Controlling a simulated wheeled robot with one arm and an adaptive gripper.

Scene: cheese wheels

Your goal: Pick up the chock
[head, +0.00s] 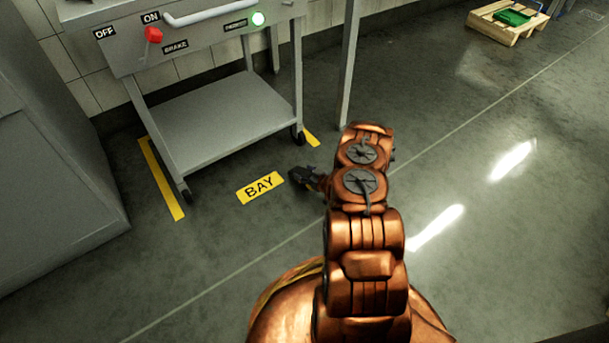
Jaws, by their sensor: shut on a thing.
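My gripper (297,178) is small and dark in the head view, low over the floor just right of the yellow BAY label. It points left and is shut on the chock. The chock is hard to tell apart from the dark fingers, so its shape and colour are unclear. I cannot tell whether it touches the floor.
A grey cabinet (50,190) stands left; a wooden pallet (490,24) lies far right. Floor at right is clear.

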